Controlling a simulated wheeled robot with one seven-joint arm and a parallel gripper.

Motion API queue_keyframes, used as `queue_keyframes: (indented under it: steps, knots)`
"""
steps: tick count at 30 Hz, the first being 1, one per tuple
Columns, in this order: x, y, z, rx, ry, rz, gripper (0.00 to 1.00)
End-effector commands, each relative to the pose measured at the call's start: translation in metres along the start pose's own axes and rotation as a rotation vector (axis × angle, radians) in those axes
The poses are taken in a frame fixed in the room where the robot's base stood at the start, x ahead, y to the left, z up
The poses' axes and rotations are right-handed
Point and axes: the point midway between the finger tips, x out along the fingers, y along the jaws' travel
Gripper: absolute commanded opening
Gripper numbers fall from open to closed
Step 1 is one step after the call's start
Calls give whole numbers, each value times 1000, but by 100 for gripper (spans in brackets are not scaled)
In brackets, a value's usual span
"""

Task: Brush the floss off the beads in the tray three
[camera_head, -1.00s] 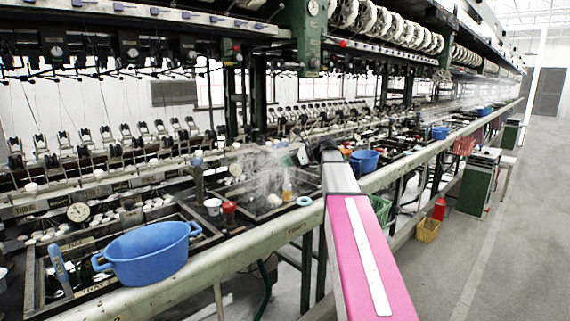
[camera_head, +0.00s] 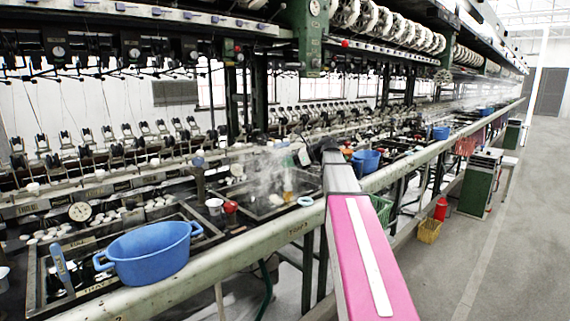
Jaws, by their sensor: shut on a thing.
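My pink and grey arm reaches from the lower right over the bench to the steaming basin in the middle. My gripper (camera_head: 290,163) is small at its far end, partly veiled by steam. It is shut on a slim yellowish upright thing, seemingly the brush (camera_head: 287,181), over that basin's right part. White wisps hang just left of it; I cannot tell floss from steam. A dark-framed tray (camera_head: 195,214) at left holds several pale beads (camera_head: 160,203).
A blue two-handled tub (camera_head: 150,255) stands at the front left, beside a blue-handled tool (camera_head: 62,266). A white cup (camera_head: 214,206), a red item (camera_head: 231,207) and a pale blue ring (camera_head: 305,201) lie near the basin. Another blue tub (camera_head: 366,161) stands right of my arm.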

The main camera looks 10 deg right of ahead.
Motion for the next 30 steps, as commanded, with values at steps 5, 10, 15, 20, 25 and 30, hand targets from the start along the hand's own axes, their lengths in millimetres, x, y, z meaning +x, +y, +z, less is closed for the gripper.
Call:
queue_keyframes:
  steps: [5, 10, 15, 20, 25, 30]
  knots:
    - [2, -12, 1, 0, -1, 1, 0]
    - [10, -15, 4, 0, -1, 0, 0]
    - [18, -9, 8, -1, -1, 1, 0]
    - [13, -10, 17, 0, -1, -1, 0]
    - [8, -10, 26, -1, -1, -1, 0]
    - [3, -9, 35, -1, -1, 0, 0]
